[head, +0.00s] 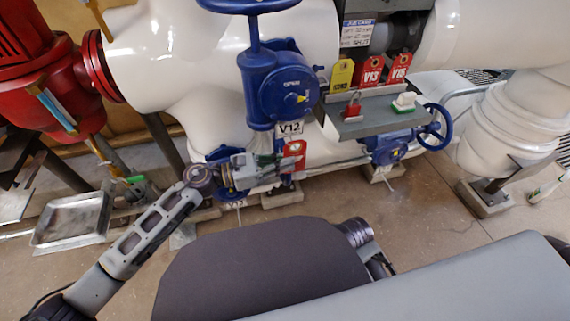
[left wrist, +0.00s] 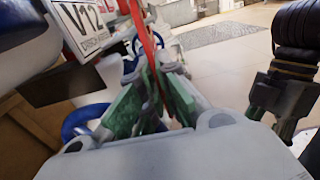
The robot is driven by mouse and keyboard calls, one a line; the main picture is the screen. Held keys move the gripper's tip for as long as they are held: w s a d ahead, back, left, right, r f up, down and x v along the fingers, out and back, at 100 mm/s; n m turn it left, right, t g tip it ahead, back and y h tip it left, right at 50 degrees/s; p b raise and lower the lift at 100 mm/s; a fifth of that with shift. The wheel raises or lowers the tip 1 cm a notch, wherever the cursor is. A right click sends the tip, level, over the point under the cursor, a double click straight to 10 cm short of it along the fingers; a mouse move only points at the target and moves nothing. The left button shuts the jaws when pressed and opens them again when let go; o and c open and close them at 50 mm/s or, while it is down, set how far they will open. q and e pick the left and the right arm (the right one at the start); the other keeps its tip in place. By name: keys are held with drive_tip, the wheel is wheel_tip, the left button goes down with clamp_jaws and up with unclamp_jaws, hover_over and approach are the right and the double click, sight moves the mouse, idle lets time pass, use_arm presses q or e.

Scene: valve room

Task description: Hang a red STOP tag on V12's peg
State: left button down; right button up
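The V12 plate (head: 290,128) hangs under the blue valve body (head: 285,85); it also shows in the left wrist view (left wrist: 82,24). My left gripper (head: 278,165) is just below the plate. A red tag (head: 294,149) is at its fingertips. In the left wrist view the green-padded fingers (left wrist: 152,95) close on the tag's red strip (left wrist: 146,40), seen nearly edge-on. The tag is close to the plate; I cannot tell whether it touches anything there. V12's peg cannot be made out. A dark jointed part at the right of the left wrist view seems to be my right arm; its finger state is unclear.
A grey shelf (head: 375,121) right of V12 carries a red padlock (head: 352,109) and a green-and-white item (head: 404,102). A yellow tag (head: 342,75) and red V13 (head: 371,71) and V15 tags (head: 398,70) stand behind. A metal tray (head: 72,220) lies left.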

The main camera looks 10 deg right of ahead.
use_arm(q)
drive_tip(key=shift+w, duration=0.4)
idle(0.4)
drive_tip(key=shift+w+f+b, duration=0.5)
drive_tip(key=shift+f+b, duration=0.05)
drive_tip(key=shift+b, duration=0.7)
idle(0.8)
idle(0.4)
drive_tip(key=c, duration=1.6)
unclamp_jaws()
drive_tip(key=shift+o, duration=0.2)
drive_tip(key=shift+a, duration=0.15)
drive_tip(key=a, duration=1.1)
drive_tip(key=shift+s+a, duration=0.2)
drive_tip(key=shift+a, duration=0.2)
drive_tip(key=shift+s+d, duration=0.1)
